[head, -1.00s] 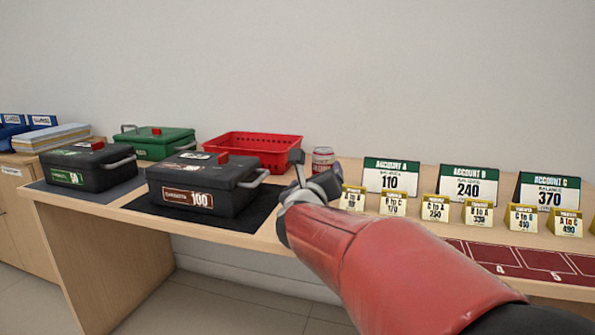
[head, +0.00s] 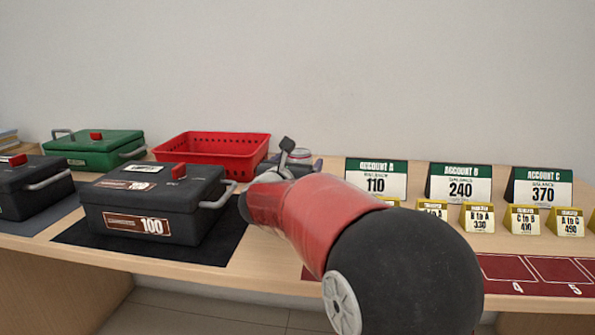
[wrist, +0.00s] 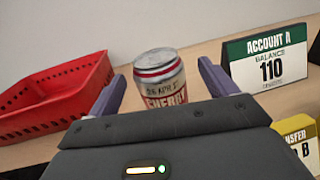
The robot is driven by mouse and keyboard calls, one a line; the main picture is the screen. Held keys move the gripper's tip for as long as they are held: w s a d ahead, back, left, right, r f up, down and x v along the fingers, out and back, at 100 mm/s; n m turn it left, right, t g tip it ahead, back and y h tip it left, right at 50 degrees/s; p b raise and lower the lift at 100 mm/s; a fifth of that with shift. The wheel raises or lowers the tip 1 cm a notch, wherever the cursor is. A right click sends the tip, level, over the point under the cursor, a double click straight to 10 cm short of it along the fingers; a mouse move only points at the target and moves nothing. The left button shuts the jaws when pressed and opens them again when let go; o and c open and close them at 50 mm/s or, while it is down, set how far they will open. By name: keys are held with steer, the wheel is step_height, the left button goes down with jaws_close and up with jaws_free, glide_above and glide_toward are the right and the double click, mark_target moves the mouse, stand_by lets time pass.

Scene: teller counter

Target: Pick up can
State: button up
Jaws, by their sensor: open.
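My gripper (wrist: 160,88) is open, with one finger to each side of the can and gaps showing. The can's lower part is hidden by the gripper body. In the head view only the top of the can (head: 300,154) shows behind my gripper (head: 300,160); my arm hides the rest.
A red basket (head: 215,152) stands left of the can. The Account A sign (head: 376,179) stands to its right, with yellow transfer cards (head: 478,217) in front. A black box marked 100 (head: 155,205) is at the front left. A green box (head: 95,150) stands behind.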

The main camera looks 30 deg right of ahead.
steer(key=p+x, duration=0.1)
steer(key=x, duration=0.3)
steer(key=shift+w+d+f, duration=0.15)
steer(key=shift+w+f, duration=0.05)
steer(key=shift+w, duration=0.1)
steer(key=c, duration=1.2)
steer(key=shift+c, duration=1.2)
steer(key=shift+r, duration=0.15)
